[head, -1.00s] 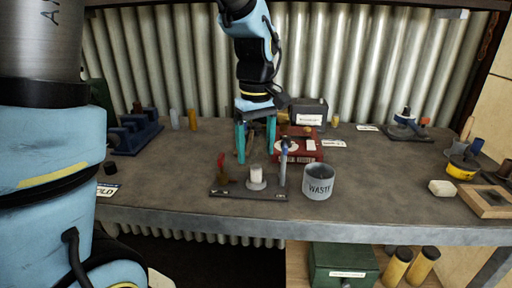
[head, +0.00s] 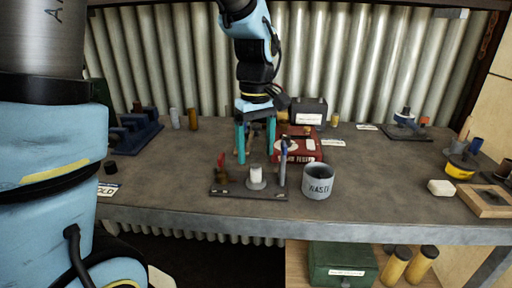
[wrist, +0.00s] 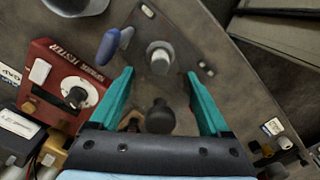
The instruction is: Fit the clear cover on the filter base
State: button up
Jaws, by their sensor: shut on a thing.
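The filter base (head: 257,184) stands on a dark plate on the bench, with a white filter element (head: 256,173) upright on it. The white element also shows ahead of my fingertips in the wrist view (wrist: 160,58). My gripper (head: 255,157) points down behind the plate, above the bench. In the wrist view my gripper (wrist: 162,72) has its teal fingers apart, shut on the clear cover, whose see-through walls are hard to make out. A dark round knob (wrist: 159,116) shows between the fingers; I cannot tell whether it belongs to the cover. The cover is apart from the base.
A blue-topped upright tool (head: 284,155) stands at the plate's right end, a red-handled piece (head: 221,163) at its left. A grey waste cup (head: 318,182) is just right of the plate. A red tester box (head: 300,150) sits behind. The bench front left is mostly free.

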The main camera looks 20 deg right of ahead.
jog(key=shift+f+b, duration=1.7)
jog(key=shift+f, duration=1.3)
dwell(0.8)
jog(key=o, duration=1.2)
jog(key=shift+r+p, duration=3.2)
jog(key=shift+r, duration=0.3)
